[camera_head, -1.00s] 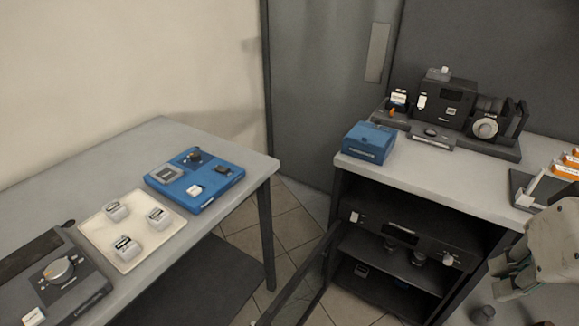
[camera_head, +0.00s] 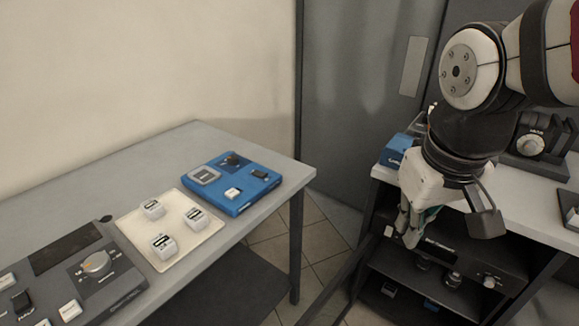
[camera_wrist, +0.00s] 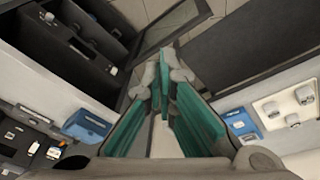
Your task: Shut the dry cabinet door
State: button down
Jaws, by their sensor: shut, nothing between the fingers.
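The dry cabinet (camera_head: 480,262) is the dark, open-fronted unit under the right-hand counter, with several small items on its shelves. Its door (camera_head: 338,287) stands open, swung out to the left, and only part of its dark frame shows at the bottom of the head view. In the wrist view the framed door (camera_wrist: 178,24) shows at the top, beyond my fingertips. My gripper (camera_head: 408,230) is in front of the cabinet's upper left part, pointing down. Its green-padded fingers (camera_wrist: 164,80) are shut and empty. I cannot see them touching the door.
A blue box (camera_head: 396,150) and a dark camera-like device (camera_head: 530,142) sit on the right counter (camera_head: 530,205), partly behind my arm. The left table (camera_head: 150,165) holds a blue board (camera_head: 228,180), a cream tray (camera_head: 140,222) and a dark console (camera_head: 95,265). Tiled floor (camera_head: 318,245) lies between.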

jog(key=w+a+f+n+g+b, duration=0.1)
jog(key=w+a+f+n+b, duration=0.1)
jog(key=w+a+f, duration=0.6)
jog(key=w+a+f+n+g+h+b, duration=0.1)
jog(key=w+f+n+b, duration=0.15)
jog(key=f, duration=0.85)
jog(key=w+a+f+n+g+b, duration=0.1)
jog(key=w+a+f+n+b, duration=0.15)
jog(key=w+a+f, duration=0.55)
notch_tip(320, 180, down, 24)
jog(key=s+d+g+b, duration=0.1)
jog(key=s+b, duration=0.1)
jog(key=b, duration=0.1)
jog(key=shift+s+n+h+b, duration=0.15)
jog(key=shift+n+h+b, duration=0.2)
jog(key=shift+n+h, duration=0.05)
jog(key=shift+d+f, duration=0.1)
